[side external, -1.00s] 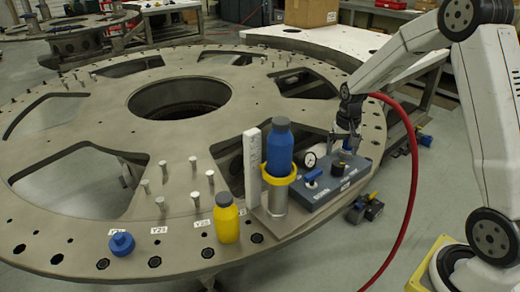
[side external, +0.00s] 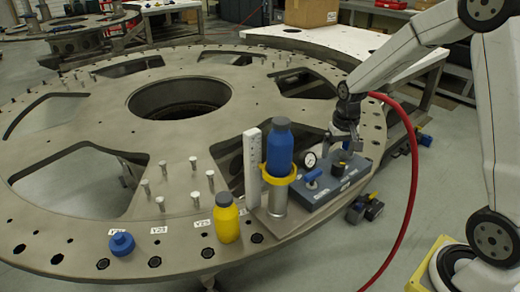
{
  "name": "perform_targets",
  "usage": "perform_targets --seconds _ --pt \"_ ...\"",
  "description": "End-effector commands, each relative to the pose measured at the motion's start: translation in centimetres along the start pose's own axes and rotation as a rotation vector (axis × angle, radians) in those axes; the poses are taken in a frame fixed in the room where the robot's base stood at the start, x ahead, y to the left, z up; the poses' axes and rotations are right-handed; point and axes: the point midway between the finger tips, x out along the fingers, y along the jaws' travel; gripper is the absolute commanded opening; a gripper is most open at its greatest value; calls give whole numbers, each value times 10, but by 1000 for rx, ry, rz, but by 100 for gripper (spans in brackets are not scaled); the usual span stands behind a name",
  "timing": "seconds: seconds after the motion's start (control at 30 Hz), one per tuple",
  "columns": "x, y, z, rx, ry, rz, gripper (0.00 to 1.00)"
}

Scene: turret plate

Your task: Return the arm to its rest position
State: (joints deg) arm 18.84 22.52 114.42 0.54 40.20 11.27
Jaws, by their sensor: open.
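My gripper (side external: 342,140) is at the right side of the turret plate (side external: 100,105), above the rear of a dark blue-grey box (side external: 325,191). It points down near a black knob (side external: 338,168) on the box's top. The fingers are small and dark here, but they appear apart with nothing between them. My arm reaches in from the right edge of the view.
A blue bottle (side external: 279,147) stands in a yellow ring holder (side external: 281,175) left of the box, beside a white upright strip (side external: 252,165). A yellow bottle (side external: 227,220) and blue cap (side external: 121,243) sit nearer. A red hose (side external: 413,190) curves beside my arm.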

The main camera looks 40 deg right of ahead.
Motion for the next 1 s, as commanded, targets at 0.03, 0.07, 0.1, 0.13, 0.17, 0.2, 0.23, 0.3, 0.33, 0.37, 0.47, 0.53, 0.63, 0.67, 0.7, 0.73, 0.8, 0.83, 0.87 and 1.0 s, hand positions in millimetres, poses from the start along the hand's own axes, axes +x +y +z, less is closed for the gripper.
perform_targets --seconds 0.03,0.07,0.1,0.13,0.17,0.2,0.23,0.3,0.33,0.37,0.47,0.53,0.63,0.67,0.7,0.73,0.8,0.83,0.87,1.0 --pt "-2 -9 12 -41 13 -3 96" --pt "-4 -14 19 -68 21 -6 96" --pt "-5 -20 29 -102 33 -9 96" --pt "-5 -24 37 -129 41 -11 96" --pt "-6 -28 45 -158 50 -14 96" --pt "-7 -34 56 -193 63 -18 96" --pt "-7 -37 64 -221 71 -21 96" --pt "-8 -44 84 -284 93 -28 96" --pt "-8 -47 92 -312 101 -31 96" --pt "-9 -49 100 -337 110 -34 96" --pt "-8 -55 124 -415 136 -43 96" --pt "-8 -57 138 -458 150 -49 96" --pt "-7 -58 151 -502 166 -55 96" --pt "-7 -59 154 -511 169 -56 96" --pt "-7 -59 157 -520 172 -57 96" --pt "-7 -59 159 -525 174 -58 96" --pt "-6 -59 161 -531 176 -59 96" --pt "-6 -59 161 -533 176 -59 96" --pt "-6 -59 161 -533 176 -59 96" --pt "-6 -59 161 -532 176 -59 96"
